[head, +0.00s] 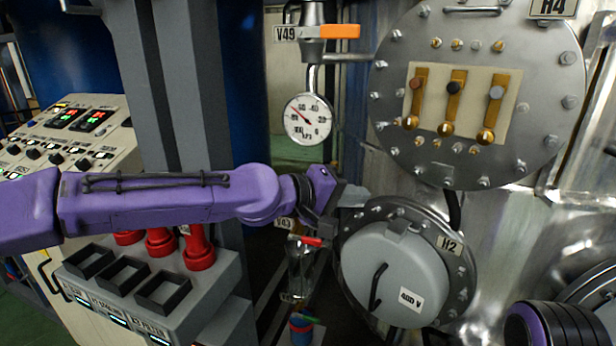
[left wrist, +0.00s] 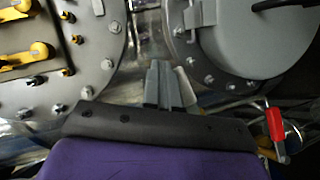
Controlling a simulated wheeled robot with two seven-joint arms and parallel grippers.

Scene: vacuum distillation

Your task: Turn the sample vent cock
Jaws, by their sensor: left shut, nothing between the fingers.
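A small cock with a red handle (head: 310,241) sits by the V43 tag, above a clear glass vessel (head: 299,270). The red handle also shows in the left wrist view (left wrist: 275,123), right of my fingers. A small green handle (head: 301,316) shows lower down. I cannot tell from any label which one is the sample vent cock. My left gripper (head: 353,196) is shut and empty, above and right of the red handle, in front of the H2 flange's upper left edge. Its fingers (left wrist: 165,88) are together in the left wrist view, apart from the red handle. My right gripper is not in view.
The round H2 cover (head: 400,262) is close right of the left gripper. Above it are the H4 plate (head: 470,165) with three brass levers, and a dial gauge (head: 308,118). An orange V49 handle (head: 340,31) is at the top. A control box (head: 205,300) stands left.

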